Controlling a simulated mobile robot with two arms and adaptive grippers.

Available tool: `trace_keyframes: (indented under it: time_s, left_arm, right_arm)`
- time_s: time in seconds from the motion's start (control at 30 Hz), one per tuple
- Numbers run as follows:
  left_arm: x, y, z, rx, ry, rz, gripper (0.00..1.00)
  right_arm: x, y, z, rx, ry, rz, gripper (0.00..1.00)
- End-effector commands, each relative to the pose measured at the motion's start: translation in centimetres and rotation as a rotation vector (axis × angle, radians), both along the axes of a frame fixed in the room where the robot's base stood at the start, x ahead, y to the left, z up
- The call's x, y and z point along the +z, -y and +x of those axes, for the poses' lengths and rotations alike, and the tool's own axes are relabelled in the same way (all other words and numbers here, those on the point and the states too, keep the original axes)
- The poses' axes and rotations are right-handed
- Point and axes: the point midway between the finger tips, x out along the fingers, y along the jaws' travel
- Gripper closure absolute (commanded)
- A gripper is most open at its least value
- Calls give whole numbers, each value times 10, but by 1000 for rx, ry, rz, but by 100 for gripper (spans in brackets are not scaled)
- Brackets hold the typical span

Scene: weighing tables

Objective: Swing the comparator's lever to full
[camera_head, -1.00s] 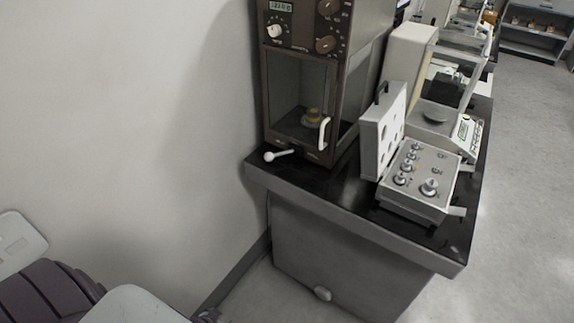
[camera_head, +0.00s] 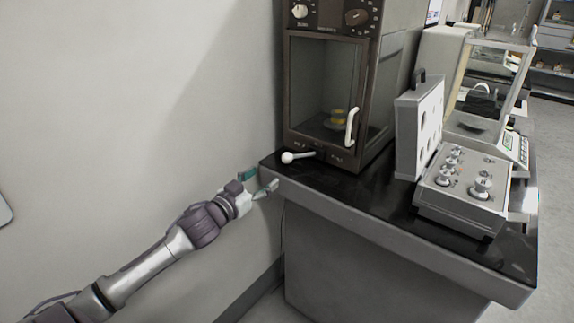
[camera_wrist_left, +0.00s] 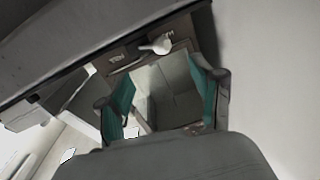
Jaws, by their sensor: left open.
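The comparator (camera_head: 378,52) is a tall dark brown cabinet with a glass front at the left end of the black table. Its lever (camera_head: 297,157) has a white ball knob and sticks out to the left at the cabinet's lower front. My left gripper (camera_head: 262,182) is open and empty, left of the table corner and a little below and left of the knob. In the left wrist view the lever's white knob (camera_wrist_left: 161,45) shows beyond the open teal fingertips (camera_wrist_left: 162,95), apart from them. My right gripper is in neither current view.
The black table (camera_head: 375,205) has a grey front edge close to my left gripper. A white door handle (camera_head: 351,126) sits on the cabinet's glass front. An open case with knobs (camera_head: 462,190) and a balance (camera_head: 490,125) stand to the right. A bare wall is on the left.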

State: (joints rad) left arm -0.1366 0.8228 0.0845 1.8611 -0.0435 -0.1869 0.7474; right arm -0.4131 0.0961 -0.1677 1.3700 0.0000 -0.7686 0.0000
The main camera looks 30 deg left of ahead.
Motion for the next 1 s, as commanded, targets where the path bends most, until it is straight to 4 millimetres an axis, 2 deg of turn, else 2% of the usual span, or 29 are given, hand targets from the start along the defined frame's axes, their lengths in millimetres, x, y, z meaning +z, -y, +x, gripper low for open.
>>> trace_keyframes:
  time_s: [0.4, 0.6, 0.8, 1.0]
  left_arm:
    - [1, 0, 75, 3, 1, 2, 34]
    - [1, 0, 105, 3, 1, 1, 34]
    - [0, 1, 119, 1, -1, 0, 34]
    - [-1, 1, 121, 1, -2, 1, 34]
  right_arm:
    - [13, -1, 11, -2, 9, 1, 40]
    - [17, -2, 14, -3, 15, 1, 40]
    - [19, -2, 16, -3, 12, 1, 40]
    - [19, -2, 15, -4, 11, 1, 40]
